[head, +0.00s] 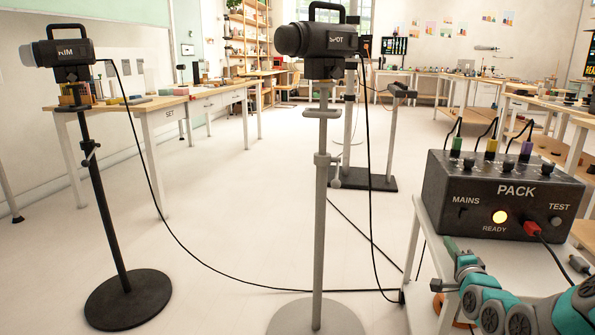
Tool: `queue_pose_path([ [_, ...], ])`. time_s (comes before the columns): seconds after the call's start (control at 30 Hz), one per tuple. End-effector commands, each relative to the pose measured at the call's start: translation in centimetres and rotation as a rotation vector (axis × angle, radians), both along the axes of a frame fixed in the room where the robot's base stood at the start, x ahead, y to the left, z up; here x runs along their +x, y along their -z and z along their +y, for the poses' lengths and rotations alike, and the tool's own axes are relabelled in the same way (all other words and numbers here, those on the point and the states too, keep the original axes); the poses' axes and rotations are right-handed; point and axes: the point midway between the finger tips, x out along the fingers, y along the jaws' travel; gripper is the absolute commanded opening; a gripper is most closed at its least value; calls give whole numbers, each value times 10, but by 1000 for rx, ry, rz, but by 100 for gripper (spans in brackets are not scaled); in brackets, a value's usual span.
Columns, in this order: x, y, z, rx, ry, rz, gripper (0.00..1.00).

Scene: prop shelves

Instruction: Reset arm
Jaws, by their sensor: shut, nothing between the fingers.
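My arm, teal and grey, reaches in from the bottom right corner of the head view. Its far end, which looks like my gripper (452,247), is a small narrow tip beside the front left of the black PACK box (500,195). The fingers are too small to make out well, but they look shut with nothing held. The box stands on a white table (432,238), and its READY lamp glows amber. Green, yellow and purple plugs are in its top, and a red plug is in its front.
A lamp head marked KIM (65,52) stands on a black stand at left. A second lamp head (318,42) stands on a grey stand in the middle. Black cables (190,262) run across the floor. Workbenches line the left and back; the pale floor between is mostly open.

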Motion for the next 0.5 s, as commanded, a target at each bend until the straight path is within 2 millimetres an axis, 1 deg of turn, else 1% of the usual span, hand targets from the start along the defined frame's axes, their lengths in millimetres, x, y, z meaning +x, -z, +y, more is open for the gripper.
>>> queue_pose_path([
  [0.03, 1, -3, 18, -45, -30, 55, 0],
  [0.13, -2, 7, 50, -138, -84, 190, 0],
  [0.27, -21, 20, 95, -283, -179, 388, 0],
  [0.3, -31, 22, 109, -334, -213, 452, 0],
  [0.37, -49, 29, 129, -406, -267, 552, 0],
  [0.4, -63, 32, 141, -456, -304, 616, 0],
  [0.47, -85, 36, 157, -523, -361, 709, 0],
  [0.5, -103, 38, 167, -567, -400, 770, 0],
])
